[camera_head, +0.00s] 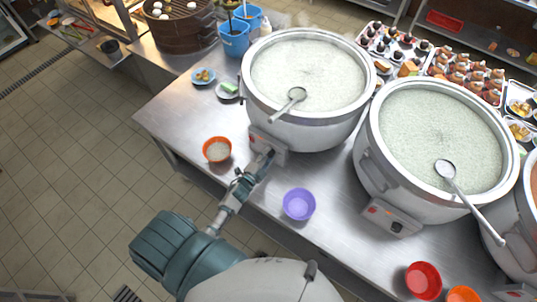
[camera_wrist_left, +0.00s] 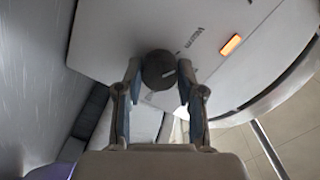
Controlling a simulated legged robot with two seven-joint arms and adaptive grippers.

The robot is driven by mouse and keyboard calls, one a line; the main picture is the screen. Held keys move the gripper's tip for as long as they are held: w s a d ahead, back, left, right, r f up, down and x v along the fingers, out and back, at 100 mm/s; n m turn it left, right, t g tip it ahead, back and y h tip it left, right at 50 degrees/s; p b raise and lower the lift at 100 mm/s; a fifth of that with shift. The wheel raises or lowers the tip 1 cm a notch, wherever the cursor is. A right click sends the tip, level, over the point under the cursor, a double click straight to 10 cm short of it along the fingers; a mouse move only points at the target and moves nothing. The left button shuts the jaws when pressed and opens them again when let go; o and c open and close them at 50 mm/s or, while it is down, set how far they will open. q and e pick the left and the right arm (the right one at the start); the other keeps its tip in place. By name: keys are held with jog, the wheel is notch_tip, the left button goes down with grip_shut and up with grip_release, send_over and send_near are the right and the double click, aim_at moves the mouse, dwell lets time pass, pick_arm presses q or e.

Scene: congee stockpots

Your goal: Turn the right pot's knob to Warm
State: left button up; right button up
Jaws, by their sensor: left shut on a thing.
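Two big congee pots stand whole in the head view: one at the upper middle (camera_head: 300,130) and one to its right (camera_head: 365,190). A third pot (camera_head: 500,245) is cut off at the right edge. My left gripper (camera_head: 264,160) reaches the front control box (camera_head: 280,153) of the upper-middle pot, not the pots farther right. In the left wrist view, my left gripper (camera_wrist_left: 158,78) has a finger on either side of a dark round knob (camera_wrist_left: 158,68) and is shut on it. Small print and a lit orange lamp (camera_wrist_left: 230,45) show beside the knob. The right gripper is not visible.
An orange bowl (camera_head: 217,150) sits left of the gripper and a purple bowl (camera_head: 299,204) to its right. Red (camera_head: 423,280) and orange bowls stand near the front right. Ladles rest in the pots. Another control box (camera_head: 392,216) is on the pot to the right.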

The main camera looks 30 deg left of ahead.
pick_arm(q)
jog(key=shift+a+n, duration=0.2)
jog(key=shift+n, duration=0.4)
jog(key=shift+f+p, duration=0.2)
jog(key=shift+p, duration=0.1)
jog(key=o, duration=1.1)
jog(key=shift+o, duration=0.2)
jog(key=shift+a, duration=0.1)
jog(key=shift+s, duration=0.25)
jog(key=s, duration=1.1)
jog(key=shift+s+a+r, duration=0.25)
jog(key=shift+a+r, duration=0.1)
jog(key=shift+r, duration=0.05)
